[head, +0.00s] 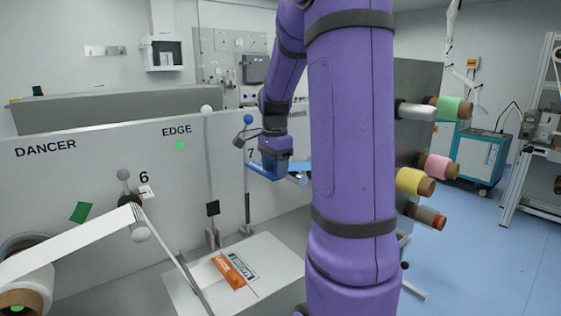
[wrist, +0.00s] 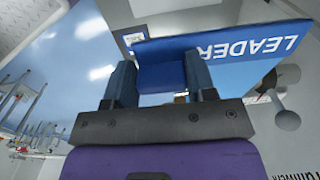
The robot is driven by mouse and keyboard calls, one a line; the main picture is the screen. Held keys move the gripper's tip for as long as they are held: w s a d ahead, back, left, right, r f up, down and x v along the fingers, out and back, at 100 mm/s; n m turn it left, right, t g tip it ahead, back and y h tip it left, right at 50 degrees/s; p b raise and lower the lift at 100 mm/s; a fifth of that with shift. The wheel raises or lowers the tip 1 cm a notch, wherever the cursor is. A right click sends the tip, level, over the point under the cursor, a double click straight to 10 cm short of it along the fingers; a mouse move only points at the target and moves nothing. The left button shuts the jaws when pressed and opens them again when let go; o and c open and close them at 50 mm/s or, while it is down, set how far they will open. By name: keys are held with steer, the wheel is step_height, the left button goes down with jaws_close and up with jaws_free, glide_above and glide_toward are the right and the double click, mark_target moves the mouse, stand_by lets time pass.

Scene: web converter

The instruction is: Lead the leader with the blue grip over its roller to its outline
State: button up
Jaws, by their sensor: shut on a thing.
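My gripper (head: 270,160) is in front of the grey machine wall, by the number 7. It is shut on the blue grip of the leader. In the wrist view the blue grip (wrist: 162,76) sits between the two fingers of my gripper (wrist: 160,84). The blue leader (wrist: 245,45), with white LEADER lettering, stretches from the grip to the right. In the head view the blue leader (head: 297,167) runs right from my gripper and goes behind my arm. I cannot tell which roller is meant. No outline can be made out for certain.
A white web (head: 75,240) runs from a roll at lower left to rollers near the 6. Posts with knobs (head: 248,119) stand nearby. Coloured rolls (head: 412,181) stick out at right.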

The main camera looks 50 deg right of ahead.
steer(key=shift+w+a+f, duration=0.8)
steer(key=shift+a+f, duration=2.2)
steer(key=shift+a, duration=0.1)
glide_above(251, 275)
steer(key=shift+f, duration=11.75)
steer(key=shift+a+f, duration=0.1)
steer(key=shift+f, duration=0.25)
steer(key=o, duration=1)
steer(key=shift+r, duration=0.1)
step_height(251, 275, up, 11)
steer(key=shift+f, duration=0.2)
